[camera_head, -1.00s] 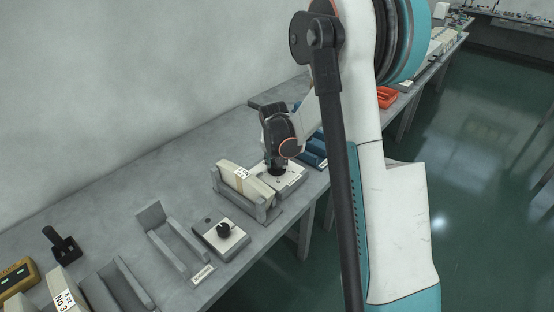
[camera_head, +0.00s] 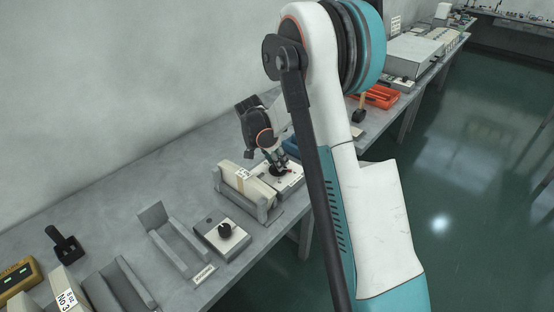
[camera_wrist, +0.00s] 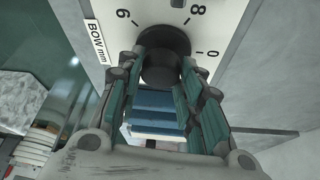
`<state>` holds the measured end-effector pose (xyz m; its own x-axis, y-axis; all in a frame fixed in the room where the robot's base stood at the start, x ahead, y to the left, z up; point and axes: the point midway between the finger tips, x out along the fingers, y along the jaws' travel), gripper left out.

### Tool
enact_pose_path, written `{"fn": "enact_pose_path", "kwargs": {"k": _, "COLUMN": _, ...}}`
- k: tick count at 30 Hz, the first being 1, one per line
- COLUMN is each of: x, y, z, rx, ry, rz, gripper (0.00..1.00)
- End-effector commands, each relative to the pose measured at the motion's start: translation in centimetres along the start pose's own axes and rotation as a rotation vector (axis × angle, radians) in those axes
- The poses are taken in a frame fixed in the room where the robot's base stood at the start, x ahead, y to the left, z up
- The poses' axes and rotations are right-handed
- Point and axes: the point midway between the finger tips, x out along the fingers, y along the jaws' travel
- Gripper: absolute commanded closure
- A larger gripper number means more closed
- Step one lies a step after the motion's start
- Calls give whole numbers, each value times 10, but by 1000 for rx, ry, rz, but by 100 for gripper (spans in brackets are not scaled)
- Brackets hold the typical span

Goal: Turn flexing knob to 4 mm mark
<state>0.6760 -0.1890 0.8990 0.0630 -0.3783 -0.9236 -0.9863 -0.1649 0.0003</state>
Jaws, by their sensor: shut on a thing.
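The black flexing knob (camera_wrist: 165,50) sits on a white panel (camera_wrist: 228,20) with the figures 6, 8 and 0 printed around it. A label reading "BOW mm" (camera_wrist: 97,42) is at the panel's left edge. My gripper (camera_wrist: 163,66) is shut on the knob, with a finger on its left and right sides. The 4 mark and any pointer on the knob do not show. In the head view my gripper (camera_head: 279,162) reaches down at a tilt to the white-topped control box (camera_head: 291,178); the knob is largely hidden there.
A grey holder (camera_head: 262,212) with cream blocks stands just left of the control box. Further left are a second knob box (camera_head: 237,243) and an empty grey holder (camera_head: 165,247). A red tray (camera_head: 378,99) lies behind my arm.

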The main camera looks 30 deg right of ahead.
Motion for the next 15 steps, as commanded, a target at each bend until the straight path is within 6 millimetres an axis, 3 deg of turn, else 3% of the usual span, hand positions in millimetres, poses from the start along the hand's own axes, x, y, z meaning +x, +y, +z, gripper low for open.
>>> {"fn": "enact_pose_path", "kwargs": {"k": 15, "x": 0, "y": 0, "z": 1, "rx": 75, "ry": -3, "rz": 31, "gripper": 90}}
